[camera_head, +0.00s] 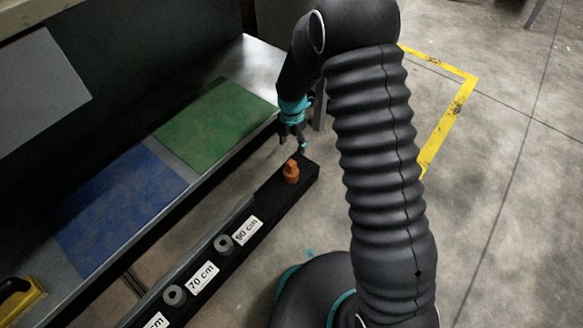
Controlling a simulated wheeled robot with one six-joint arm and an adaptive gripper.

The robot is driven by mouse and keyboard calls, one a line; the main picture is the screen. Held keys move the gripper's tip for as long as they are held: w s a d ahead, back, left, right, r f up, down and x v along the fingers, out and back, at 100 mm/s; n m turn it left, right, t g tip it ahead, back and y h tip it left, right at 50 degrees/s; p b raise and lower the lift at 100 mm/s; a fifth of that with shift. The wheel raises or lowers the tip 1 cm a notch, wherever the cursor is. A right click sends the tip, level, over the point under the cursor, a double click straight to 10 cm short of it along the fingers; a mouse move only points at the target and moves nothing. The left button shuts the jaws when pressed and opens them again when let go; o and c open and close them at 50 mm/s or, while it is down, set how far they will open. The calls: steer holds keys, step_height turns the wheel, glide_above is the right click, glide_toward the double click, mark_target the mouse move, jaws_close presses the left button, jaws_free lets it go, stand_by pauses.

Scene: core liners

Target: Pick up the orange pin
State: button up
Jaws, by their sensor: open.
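The orange pin (291,171) stands upright near the far end of a long black bar (306,174). My gripper (301,146) is just above and behind the pin in the head view, pointing down. It is open and empty, with its fingers apart from the pin as far as I can see. The fingers are small and dark in the picture, so the exact gap to the pin is hard to tell.
Grey pins (223,244) and (174,295) stand on the bar beside white labels reading 90 cm (247,230) and 70 cm (202,278). Left is a metal bench with a green mat (215,125) and a blue mat (120,208).

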mark_target(291, 163)
step_height(291, 163, down, 10)
steer(key=shift+a+f+b, duration=0.15)
steer(key=shift+f+b, duration=0.05)
steer(key=shift+b, duration=0.6)
steer(key=shift+s, duration=0.1)
jaws_close()
